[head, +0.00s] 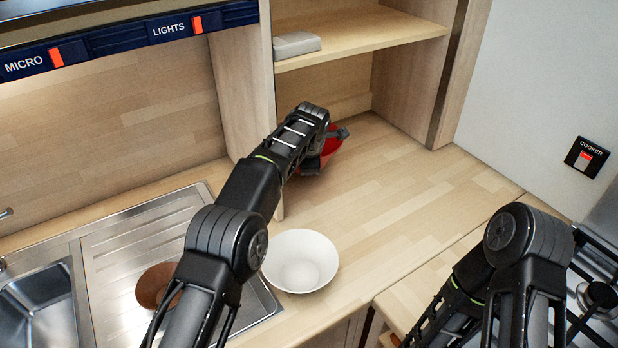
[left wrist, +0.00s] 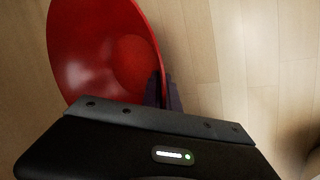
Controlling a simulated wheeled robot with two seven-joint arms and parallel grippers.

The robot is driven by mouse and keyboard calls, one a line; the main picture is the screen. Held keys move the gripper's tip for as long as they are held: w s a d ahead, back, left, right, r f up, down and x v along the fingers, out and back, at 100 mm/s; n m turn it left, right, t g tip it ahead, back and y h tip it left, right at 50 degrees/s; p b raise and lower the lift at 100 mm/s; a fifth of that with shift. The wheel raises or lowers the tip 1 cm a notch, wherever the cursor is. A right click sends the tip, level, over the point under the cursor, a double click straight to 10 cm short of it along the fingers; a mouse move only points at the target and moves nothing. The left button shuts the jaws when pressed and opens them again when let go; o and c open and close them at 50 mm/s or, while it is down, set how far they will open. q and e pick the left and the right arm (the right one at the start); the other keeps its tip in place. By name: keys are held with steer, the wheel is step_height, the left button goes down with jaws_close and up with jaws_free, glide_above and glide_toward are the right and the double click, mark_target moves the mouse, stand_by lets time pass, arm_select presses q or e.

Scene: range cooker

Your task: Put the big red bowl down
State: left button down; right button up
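The big red bowl (head: 331,149) is at the back of the wooden worktop, under the shelf, partly hidden by my left arm. It fills the upper left of the left wrist view (left wrist: 100,50), with its inside facing the camera. My left gripper (head: 335,140) is at the bowl; its dark fingers (left wrist: 165,92) are together at the rim, one on each side of the wall. I cannot tell whether the bowl touches the worktop. My right arm is at the lower right of the head view, and its gripper is out of frame.
A white bowl (head: 300,261) stands on the worktop by the drainer (head: 130,243). A brown bowl (head: 156,284) sits on the drainer. A grey box (head: 296,44) lies on the shelf (head: 360,32). The worktop (head: 400,190) right of the red bowl is clear. A hob (head: 598,297) is at right.

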arm_select(q)
steer(key=shift+r, duration=0.1)
steer(key=shift+f+p, duration=0.4)
steer(key=shift+f, duration=1.5)
steer(key=c, duration=2.1)
jaws_free()
steer(key=shift+f, duration=0.2)
steer(key=o, duration=0.5)
steer(key=shift+c, duration=0.2)
steer(key=shift+r, duration=0.2)
